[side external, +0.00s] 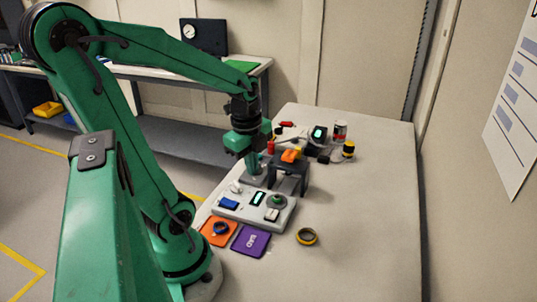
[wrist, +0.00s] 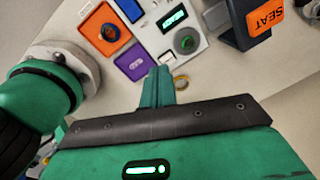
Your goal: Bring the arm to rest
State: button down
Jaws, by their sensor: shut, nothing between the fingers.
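My gripper (side external: 253,172) hangs from the green arm over the near-left part of the table, pointing down. Its fingers are together with nothing between them. In the side view it is beside the dark stand (side external: 290,172) and behind the pale control panel (side external: 240,208). In the wrist view the closed green fingers (wrist: 159,72) point toward the panel (wrist: 189,48). Whether the fingertips touch anything cannot be told.
An orange pad (side external: 212,239) holding a dark ring, a purple pad (side external: 250,241) and a yellow-and-dark ring (side external: 307,237) lie in front. An orange SEAT block (wrist: 269,14) sits on the stand. The table's right side is clear.

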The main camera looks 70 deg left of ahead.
jog(key=d+r+n+t, duration=0.4)
jog(key=d+r+n, duration=0.4)
jog(key=d+n, duration=0.3)
jog(key=shift+w+d+r+n+t+h, duration=0.15)
jog(key=shift+w+n+t+h, duration=0.25)
jog(key=shift+n, duration=0.8)
